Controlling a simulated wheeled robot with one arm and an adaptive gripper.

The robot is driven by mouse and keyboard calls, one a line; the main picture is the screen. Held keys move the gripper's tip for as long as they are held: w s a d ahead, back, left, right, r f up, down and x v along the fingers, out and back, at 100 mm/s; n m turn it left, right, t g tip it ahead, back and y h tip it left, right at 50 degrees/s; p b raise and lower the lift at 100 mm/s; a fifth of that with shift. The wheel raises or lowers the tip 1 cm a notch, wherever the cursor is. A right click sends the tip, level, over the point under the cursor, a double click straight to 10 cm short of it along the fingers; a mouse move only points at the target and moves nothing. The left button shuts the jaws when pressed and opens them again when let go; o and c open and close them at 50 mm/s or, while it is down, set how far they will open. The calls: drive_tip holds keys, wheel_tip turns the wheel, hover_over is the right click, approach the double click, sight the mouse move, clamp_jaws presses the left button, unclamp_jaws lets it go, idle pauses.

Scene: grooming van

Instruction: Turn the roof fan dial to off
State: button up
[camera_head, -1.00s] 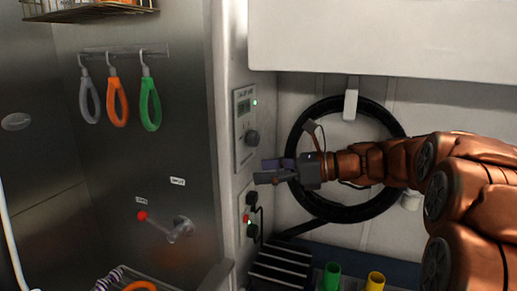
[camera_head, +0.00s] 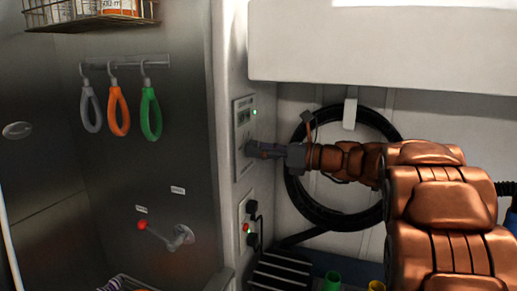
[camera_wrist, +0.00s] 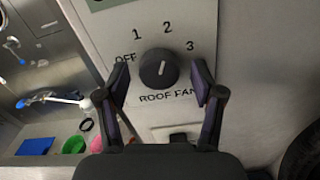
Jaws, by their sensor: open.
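The round black roof fan dial (camera_wrist: 158,68) sits on a pale panel (camera_wrist: 193,20) in the wrist view. Around it are the marks OFF, 1, 2 and 3, with ROOF FAN printed below. Its white pointer line points up and slightly right, roughly towards 2. My gripper (camera_wrist: 162,80) is open, one finger on each side of the dial, with a visible gap to it on both sides. In the head view my gripper (camera_head: 254,150) is at the wall panel (camera_head: 241,107) and hides the dial.
A green light (camera_head: 254,112) glows on the panel. Below is a second panel with plugs and a red button (camera_head: 245,227). A coiled black hose (camera_head: 345,218) hangs behind my arm. A red-knobbed lever (camera_head: 143,225) sticks out at left.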

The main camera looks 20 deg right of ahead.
drive_tip(key=shift+a, duration=0.15)
drive_tip(key=shift+c, duration=0.3)
drive_tip(key=c, duration=1.1)
drive_tip(key=shift+o, duration=0.2)
drive_tip(key=shift+a+r+n+p, duration=0.1)
drive_tip(key=shift+n+p, duration=0.4)
drive_tip(key=shift+n, duration=0.2)
drive_tip(key=n+b, duration=0.7)
drive_tip(key=n, duration=0.2)
drive_tip(key=n+b, duration=0.7)
drive_tip(key=n, duration=0.2)
drive_tip(key=shift+w+d, duration=0.15)
drive_tip(key=shift+d, duration=0.05)
drive_tip(key=shift+n, duration=0.4)
